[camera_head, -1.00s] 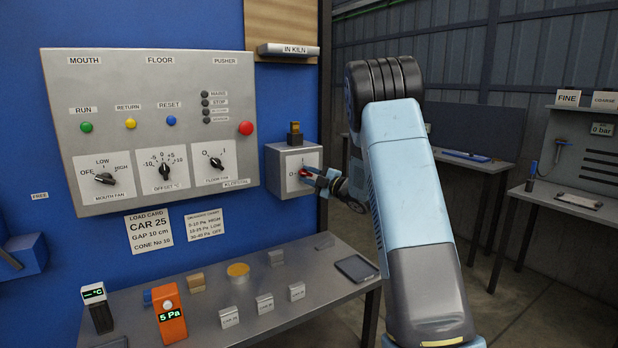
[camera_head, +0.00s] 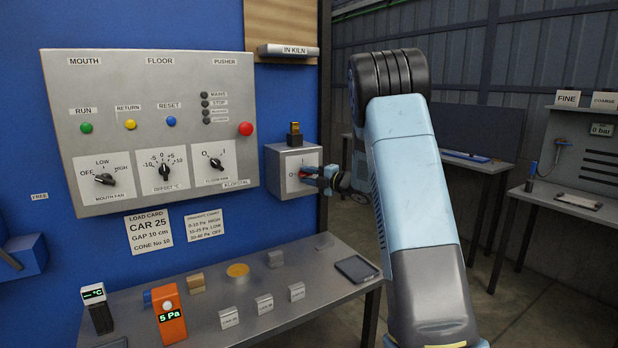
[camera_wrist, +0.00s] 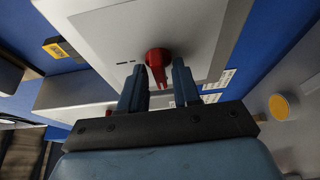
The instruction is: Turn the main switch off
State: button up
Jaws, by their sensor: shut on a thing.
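The main switch is a red rotary handle (camera_head: 304,174) on the front of a small grey box (camera_head: 277,165), right of the large control panel. In the wrist view the red handle (camera_wrist: 158,62) lies between the tips of my two blue-grey fingers. My gripper (camera_head: 318,174) reaches the box from the right and is shut on the red handle. In the wrist view my gripper (camera_wrist: 159,84) seems to leave a little space on either side. The fingers partly cover the handle in the head view, so its exact angle is hard to read.
The grey control panel (camera_head: 150,78) with knobs and buttons is left of the box. A yellow-and-black part (camera_head: 294,133) stands on top of the box. Below is a bench (camera_head: 215,285) with an orange meter (camera_head: 170,315), small labelled blocks and a tablet (camera_head: 356,268).

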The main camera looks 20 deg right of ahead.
jog(key=shift+s+a+f, duration=0.1)
jog(key=shift+a+f, duration=0.1)
jog(key=shift+f, duration=0.15)
jog(key=o, duration=0.7)
jog(key=shift+r, duration=0.1)
jog(key=shift+d+r, duration=0.1)
jog(key=v, duration=1.3)
jog(key=shift+s+d, duration=0.2)
jog(key=shift+d, duration=0.05)
